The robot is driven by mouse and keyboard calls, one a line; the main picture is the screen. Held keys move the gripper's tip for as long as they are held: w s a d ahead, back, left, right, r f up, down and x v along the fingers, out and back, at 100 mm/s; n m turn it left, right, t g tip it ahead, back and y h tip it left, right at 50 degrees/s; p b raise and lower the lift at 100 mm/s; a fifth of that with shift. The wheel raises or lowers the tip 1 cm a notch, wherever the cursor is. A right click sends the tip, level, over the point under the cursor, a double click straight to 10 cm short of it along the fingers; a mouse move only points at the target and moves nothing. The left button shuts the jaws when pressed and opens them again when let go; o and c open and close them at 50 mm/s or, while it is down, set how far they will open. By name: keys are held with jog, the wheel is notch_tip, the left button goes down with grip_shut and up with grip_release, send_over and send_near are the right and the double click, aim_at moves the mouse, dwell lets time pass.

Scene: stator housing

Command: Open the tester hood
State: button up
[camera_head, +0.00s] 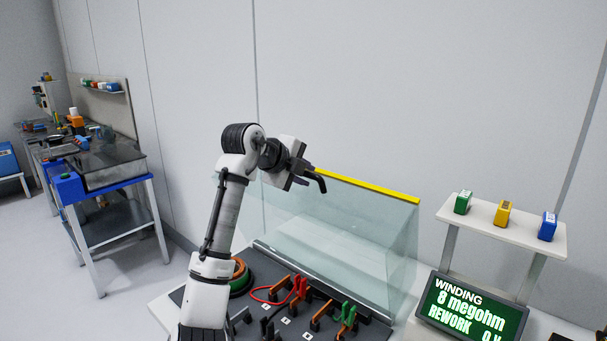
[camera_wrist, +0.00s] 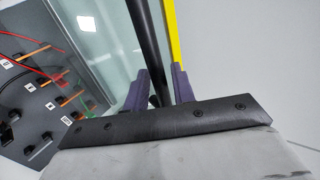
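The tester hood (camera_head: 330,235) is a clear, greenish glass box with a yellow strip (camera_head: 370,187) along its top edge. It stands raised at the back of the tester, and the dark tester panel (camera_head: 275,325) lies uncovered in front of it. My gripper (camera_head: 306,172) is at the left part of the yellow strip. A black bar handle (camera_head: 320,184) sticks out beside it. In the wrist view the black handle (camera_wrist: 145,35) runs between my two purple fingers (camera_wrist: 160,90), which appear to close on it from both sides. The yellow strip (camera_wrist: 172,35) lies right beside it.
The panel holds red, green and orange clips (camera_head: 300,288) with cables. A display (camera_head: 470,310) reading "WINDING 8 megohm REWORK" stands at right, below a shelf (camera_head: 500,222) with green, yellow and blue blocks. A blue-framed bench (camera_head: 105,185) is far left. The wall is close behind.

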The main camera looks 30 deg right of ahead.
jog(key=b+v, duration=0.4)
jog(key=v, duration=1)
jog(key=shift+d, duration=0.1)
